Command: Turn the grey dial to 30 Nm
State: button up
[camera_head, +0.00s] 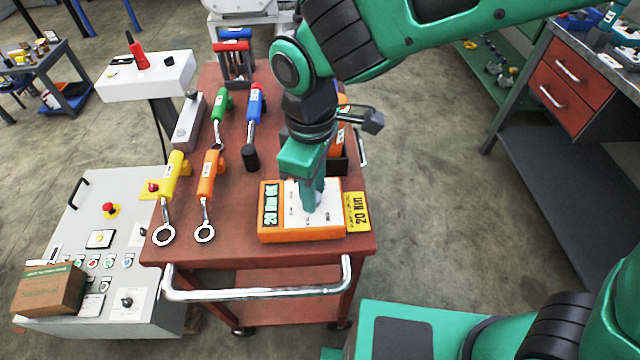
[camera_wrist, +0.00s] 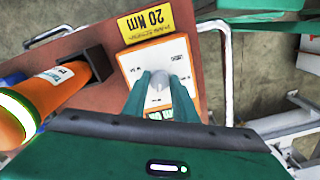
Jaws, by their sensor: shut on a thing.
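The grey dial (camera_wrist: 157,97) sits on the white face of an orange box in the wrist view. The orange box (camera_head: 300,235) lies on the red cart's top near its front edge, with a green display (camera_head: 271,205) reading "20 Nm OK" on its left side. A yellow "20 Nm" sign (camera_head: 358,211) is beside the box on the right. My green gripper (camera_wrist: 158,85) points down at the box with its fingers shut on the dial, one on each side. In the head view my gripper (camera_head: 312,203) hides most of the dial. The dial's pointer mark cannot be made out.
Yellow (camera_head: 174,180) and orange (camera_head: 209,175) wrenches lie left of the box, with green (camera_head: 220,107) and blue (camera_head: 255,105) ones behind. An orange cylindrical tool (camera_wrist: 45,100) stands close to my gripper. A metal handle (camera_head: 258,292) runs along the cart's front.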

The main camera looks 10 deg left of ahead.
jog(key=shift+w+r+m, duration=0.1)
jog(key=shift+w+m, duration=0.15)
jog(key=shift+m, duration=0.45)
jog(key=shift+w+r+m, duration=0.1)
jog(key=shift+w+m, duration=0.1)
jog(key=shift+m, duration=0.5)
jog(key=o, duration=1)
jog(key=shift+f, duration=0.1)
jog(key=shift+o, duration=0.2)
jog(key=shift+s, duration=0.2)
notch_tip(320, 180, up, 11)
jog(key=shift+f, duration=0.15)
jog(key=shift+w+d, duration=0.1)
jog(key=shift+w, duration=0.05)
